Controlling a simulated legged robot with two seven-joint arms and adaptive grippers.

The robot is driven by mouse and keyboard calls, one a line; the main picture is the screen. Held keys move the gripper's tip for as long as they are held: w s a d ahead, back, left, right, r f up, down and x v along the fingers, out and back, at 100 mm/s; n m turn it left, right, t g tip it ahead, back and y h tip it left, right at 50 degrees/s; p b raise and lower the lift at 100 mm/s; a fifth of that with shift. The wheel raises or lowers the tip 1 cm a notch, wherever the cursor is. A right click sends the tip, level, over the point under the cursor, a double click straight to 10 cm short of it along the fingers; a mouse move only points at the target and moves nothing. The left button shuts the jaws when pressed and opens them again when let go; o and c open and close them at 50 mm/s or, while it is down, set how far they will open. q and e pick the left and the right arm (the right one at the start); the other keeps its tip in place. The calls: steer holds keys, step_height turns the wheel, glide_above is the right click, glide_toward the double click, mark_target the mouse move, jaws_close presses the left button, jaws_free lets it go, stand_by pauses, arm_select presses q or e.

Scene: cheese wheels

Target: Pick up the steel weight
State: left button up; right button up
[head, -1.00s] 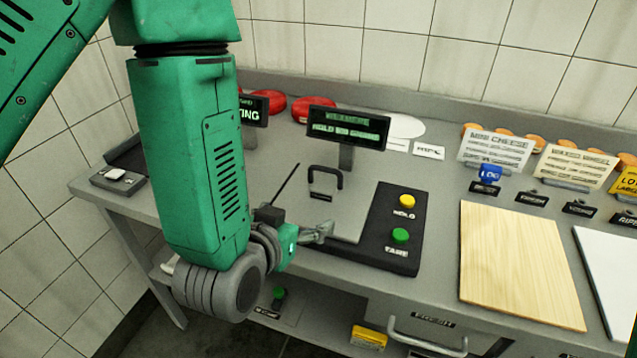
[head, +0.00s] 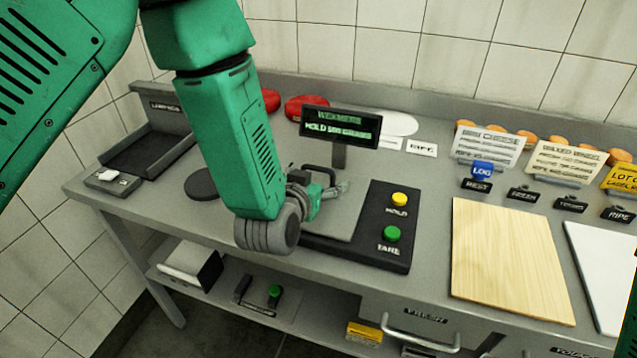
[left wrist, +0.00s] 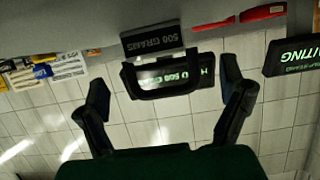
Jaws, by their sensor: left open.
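The steel weight shows by its black bar handle (head: 322,168), standing at the scale's grey plate (head: 338,222); its body blends with the grey and is partly hidden behind my left gripper. In the left wrist view the handle (left wrist: 160,92) lies between the two fingers, with a "500 GRAMS" label (left wrist: 152,38) beside it. My left gripper (head: 336,190) is open, right in front of the handle. In the wrist view its fingers (left wrist: 163,76) stand wide on both sides of the handle, with gaps. My right gripper is not in view.
A scale display (head: 340,127) stands close behind the handle. The button panel (head: 392,225) with yellow and green buttons lies right of the plate. A wooden board (head: 510,260) and a white board (head: 605,270) lie further right. A dark round disc (head: 201,184) lies left of my arm.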

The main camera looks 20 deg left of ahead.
arm_select(q)
steer(key=shift+x, duration=1.15)
steer(key=shift+s+a, duration=0.1)
steer(key=shift+s, duration=0.05)
steer(key=shift+c, duration=0.3)
steer(key=shift+a, duration=0.1)
steer(key=c, duration=1.4)
steer(key=shift+c, duration=1.4)
steer(key=shift+r, duration=0.15)
step_height(320, 180, up, 10)
steer(key=shift+f, duration=0.1)
steer(key=shift+p, duration=0.3)
